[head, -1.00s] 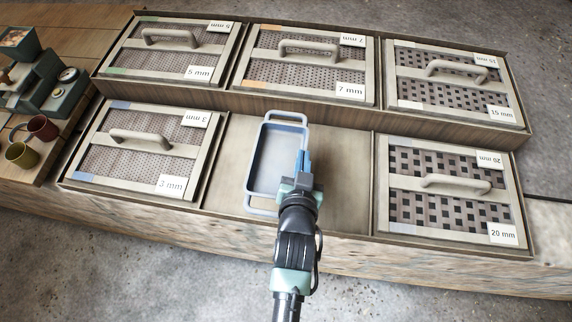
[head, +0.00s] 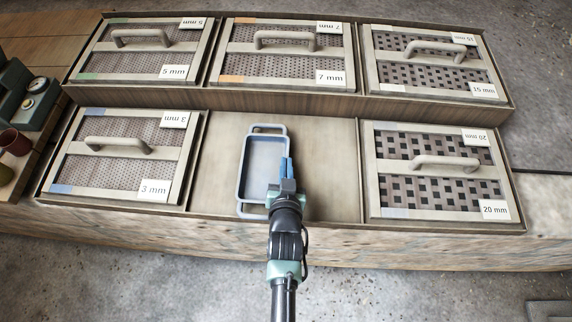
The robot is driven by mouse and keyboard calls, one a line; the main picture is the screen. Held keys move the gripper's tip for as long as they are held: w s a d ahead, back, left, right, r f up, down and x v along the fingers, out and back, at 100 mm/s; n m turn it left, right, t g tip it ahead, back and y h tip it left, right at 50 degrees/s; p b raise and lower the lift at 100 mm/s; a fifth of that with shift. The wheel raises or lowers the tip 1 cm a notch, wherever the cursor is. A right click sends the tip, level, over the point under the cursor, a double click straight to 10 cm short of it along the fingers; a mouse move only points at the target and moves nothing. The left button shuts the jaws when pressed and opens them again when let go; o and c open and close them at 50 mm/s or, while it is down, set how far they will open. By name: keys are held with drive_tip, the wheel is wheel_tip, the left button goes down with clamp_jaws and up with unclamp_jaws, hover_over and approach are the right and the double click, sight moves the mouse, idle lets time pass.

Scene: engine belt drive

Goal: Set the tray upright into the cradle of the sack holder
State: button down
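The tray (head: 262,168) is a shallow blue-grey rectangular pan with a loop handle at each short end. It is in the bare front middle compartment, its long side running away from me. I cannot tell whether it rests on the floor or is slightly raised. My gripper (head: 287,170) is at the tray's right long rim, its blue fingers overlapping that rim. The fingers look close together, but whether they are closed on the rim is hidden from this angle. I see no sack holder or cradle.
Framed sieves with handles fill the other compartments: 3 mm (head: 127,155) left, 20 mm (head: 440,170) right, 5 mm (head: 145,48), 7 mm (head: 283,52) and 15 mm (head: 432,60) behind. Mugs (head: 14,143) and a dark green device (head: 34,98) stand far left.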

drive_tip(key=shift+f, duration=0.15)
drive_tip(key=c, duration=1.1)
unclamp_jaws()
drive_tip(key=shift+r, duration=0.3)
drive_tip(key=p+v, duration=0.1)
drive_tip(key=v, duration=1.1)
drive_tip(key=shift+f, duration=0.1)
